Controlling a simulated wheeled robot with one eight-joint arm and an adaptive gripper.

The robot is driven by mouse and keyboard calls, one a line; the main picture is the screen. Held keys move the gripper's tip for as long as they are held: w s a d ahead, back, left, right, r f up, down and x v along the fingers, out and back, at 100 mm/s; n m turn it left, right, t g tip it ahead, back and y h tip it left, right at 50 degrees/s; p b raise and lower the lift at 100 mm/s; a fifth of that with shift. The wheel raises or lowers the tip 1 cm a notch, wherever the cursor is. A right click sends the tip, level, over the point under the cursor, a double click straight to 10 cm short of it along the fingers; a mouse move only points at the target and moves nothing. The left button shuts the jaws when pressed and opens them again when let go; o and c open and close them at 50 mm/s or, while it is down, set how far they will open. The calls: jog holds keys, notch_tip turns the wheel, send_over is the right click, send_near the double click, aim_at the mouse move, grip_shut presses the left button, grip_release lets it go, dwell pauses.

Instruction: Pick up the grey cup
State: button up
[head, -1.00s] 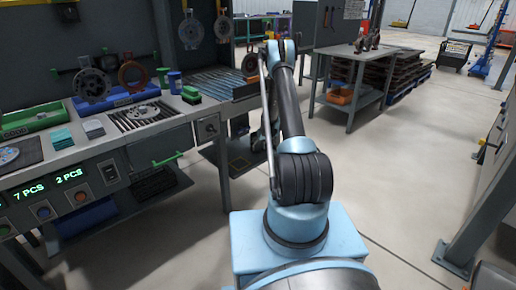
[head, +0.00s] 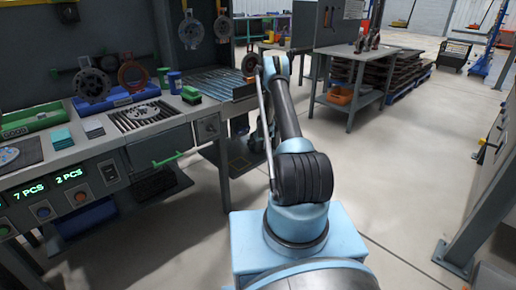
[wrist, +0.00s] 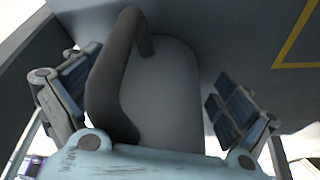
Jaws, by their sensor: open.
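In the wrist view my gripper (wrist: 150,98) is open, with one dark padded finger on the left and one on the right. Between them is a large smooth grey form (wrist: 168,95) with a darker curved band on its left, which looks like the grey cup close up. I cannot tell whether the fingers touch it. In the head view my arm reaches forward along the bench's right end. My gripper is mostly hidden there behind the arm, and I cannot make out the grey cup.
The workbench (head: 70,172) on the left holds a green cup (head: 163,77), a blue cup (head: 175,83) and a green block (head: 190,95). A grey table (head: 345,86) with an orange bin (head: 340,96) stands ahead. The floor (head: 400,150) to the right is open.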

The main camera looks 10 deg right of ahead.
jog(key=c, duration=1.3)
